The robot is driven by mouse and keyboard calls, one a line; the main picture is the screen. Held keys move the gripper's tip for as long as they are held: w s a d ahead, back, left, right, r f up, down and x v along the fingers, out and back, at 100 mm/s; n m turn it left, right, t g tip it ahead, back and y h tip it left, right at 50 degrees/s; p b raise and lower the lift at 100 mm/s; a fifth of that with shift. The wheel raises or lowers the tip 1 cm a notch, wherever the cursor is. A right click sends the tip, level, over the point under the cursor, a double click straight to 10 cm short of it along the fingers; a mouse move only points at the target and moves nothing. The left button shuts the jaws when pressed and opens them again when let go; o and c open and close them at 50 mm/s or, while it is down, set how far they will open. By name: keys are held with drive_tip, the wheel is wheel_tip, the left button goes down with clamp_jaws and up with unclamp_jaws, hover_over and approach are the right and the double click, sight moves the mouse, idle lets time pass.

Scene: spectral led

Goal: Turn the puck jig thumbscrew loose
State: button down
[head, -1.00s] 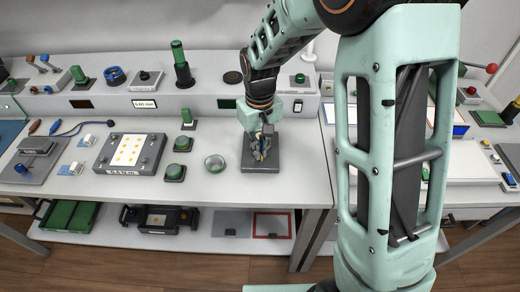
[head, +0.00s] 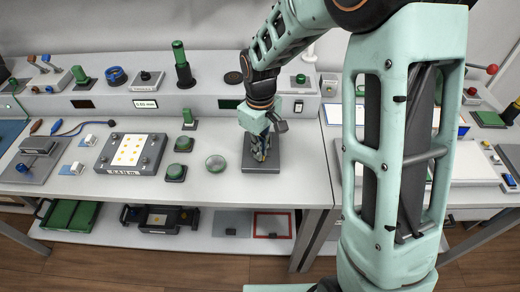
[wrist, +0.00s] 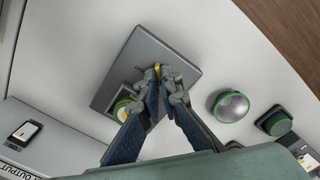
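The puck jig (head: 262,168) is a dark grey plate on the bench, below my gripper. It also shows in the wrist view (wrist: 178,50). My gripper (wrist: 164,78) points down at the jig, its two dark fingers close together at the tips; it also shows in the head view (head: 261,155). A small yellow piece, seemingly the thumbscrew (wrist: 157,68), shows at the fingertips, which appear closed on it. Most of it is hidden by the fingers. A round green-and-yellow puck (wrist: 122,109) sits in a holder on the jig, beside the left finger and partly covered by it.
A silver dome with a green rim (head: 216,163) stands left of the jig, near a green button (head: 175,172). A panel with yellow squares (head: 130,152) lies further left. A raised shelf with a small display (head: 145,104) runs behind. Bare bench lies in front of the button.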

drive_tip(key=c, duration=2.2)
unclamp_jaws()
drive_tip(key=shift+o, duration=0.2)
wheel_tip(320, 180, up, 12)
drive_tip(key=shift+d, duration=0.1)
